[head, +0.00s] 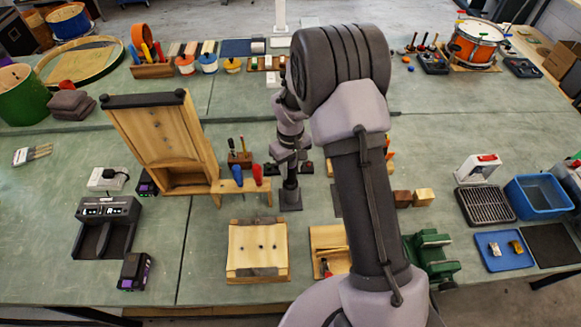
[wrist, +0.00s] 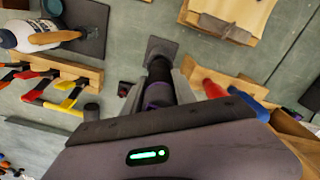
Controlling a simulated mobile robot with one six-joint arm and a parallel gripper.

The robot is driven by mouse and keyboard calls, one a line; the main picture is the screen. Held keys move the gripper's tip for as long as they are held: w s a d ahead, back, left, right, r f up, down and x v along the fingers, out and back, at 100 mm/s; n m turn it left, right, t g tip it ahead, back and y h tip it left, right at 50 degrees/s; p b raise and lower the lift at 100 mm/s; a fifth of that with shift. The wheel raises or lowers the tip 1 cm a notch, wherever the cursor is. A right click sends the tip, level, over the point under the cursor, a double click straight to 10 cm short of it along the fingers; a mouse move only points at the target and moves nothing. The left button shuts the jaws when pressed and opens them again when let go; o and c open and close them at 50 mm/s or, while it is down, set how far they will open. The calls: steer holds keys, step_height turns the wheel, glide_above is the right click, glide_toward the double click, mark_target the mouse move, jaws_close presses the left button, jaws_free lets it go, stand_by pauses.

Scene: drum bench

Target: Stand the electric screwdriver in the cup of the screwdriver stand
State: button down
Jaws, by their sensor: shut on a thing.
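My gripper (wrist: 168,82) is shut on the electric screwdriver (wrist: 158,92), a dark cylinder with a purple band. In the head view, my gripper (head: 290,165) is beyond the wooden block, partly hidden by my arm's dark links. The dark grey square base of the screwdriver stand (head: 291,205) lies on the bench just below it. The base also shows in the wrist view (wrist: 163,47), in line with the screwdriver's far end. The screwdriver looks roughly upright over the base. The cup is hidden, and I cannot tell whether the lower end is inside it.
A wooden rack with red and blue handles (head: 237,174) stands close to the left. A pale wooden block (head: 258,248) lies nearer, beside an open wooden box (head: 329,240). A rack of pliers (wrist: 50,85) and a white bottle (wrist: 22,32) are on the other side. A green vise (head: 430,260) stands right.

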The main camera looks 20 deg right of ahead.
steer(key=shift+f+b, duration=0.5)
steer(key=shift+f, duration=0.3)
steer(key=c, duration=0.9)
jaws_free()
step_height(320, 180, up, 18)
steer(key=p, duration=0.2)
steer(key=shift+f+p, duration=0.2)
steer(key=shift+p, duration=0.15)
